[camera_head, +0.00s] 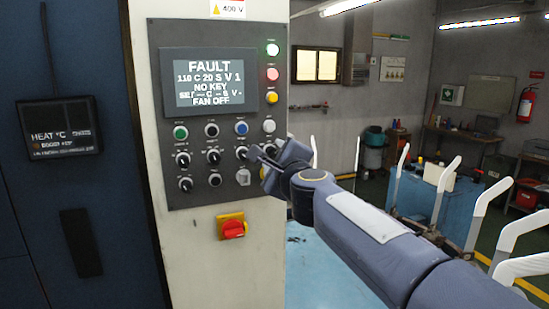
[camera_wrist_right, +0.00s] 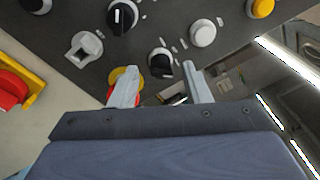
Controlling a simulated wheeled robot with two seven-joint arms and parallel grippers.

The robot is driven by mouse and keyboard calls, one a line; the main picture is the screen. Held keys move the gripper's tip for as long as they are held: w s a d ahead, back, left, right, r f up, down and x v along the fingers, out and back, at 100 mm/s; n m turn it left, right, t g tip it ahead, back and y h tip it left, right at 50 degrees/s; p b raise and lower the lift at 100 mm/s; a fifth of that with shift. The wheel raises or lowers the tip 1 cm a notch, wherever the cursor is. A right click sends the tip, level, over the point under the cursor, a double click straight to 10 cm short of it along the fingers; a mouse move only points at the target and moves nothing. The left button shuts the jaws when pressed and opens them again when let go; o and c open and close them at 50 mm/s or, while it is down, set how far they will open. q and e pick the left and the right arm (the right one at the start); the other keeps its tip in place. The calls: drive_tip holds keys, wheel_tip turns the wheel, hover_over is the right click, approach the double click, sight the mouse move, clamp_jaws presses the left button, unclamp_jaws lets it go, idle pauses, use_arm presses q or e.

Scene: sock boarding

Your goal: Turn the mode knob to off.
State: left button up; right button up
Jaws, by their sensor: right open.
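The grey control panel (camera_head: 225,190) on the cabinet carries several black rotary knobs; their labels are too small to read, so I cannot tell which is the mode knob. My right gripper (camera_head: 258,163) is open at the panel's lower right. In the wrist view, a black knob with a pale mark (camera_wrist_right: 160,62) appears between the fingertips of this gripper (camera_wrist_right: 159,68); I cannot tell whether they touch it. Another black knob (camera_wrist_right: 122,17) and a grey key-type switch (camera_wrist_right: 80,50) are beside it. My left gripper is not in view.
The panel screen (camera_head: 215,78) reads FAULT, NO KEY and FAN OFF. A white button (camera_wrist_right: 203,33) and a yellow-and-red control (camera_wrist_right: 125,75) sit close to the fingers. A red switch on a yellow plate (camera_head: 232,228) is below the panel.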

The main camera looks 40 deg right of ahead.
drive_tip(key=shift+w+d, duration=0.15)
drive_tip(key=shift+w, duration=0.2)
clamp_jaws()
drive_tip(key=shift+n, duration=0.3)
drive_tip(key=n, duration=0.4)
drive_tip(key=shift+f, duration=0.1)
drive_tip(key=shift+f+n+t, duration=0.15)
drive_tip(key=shift+n+t, duration=0.25)
drive_tip(key=shift+n, duration=1.9)
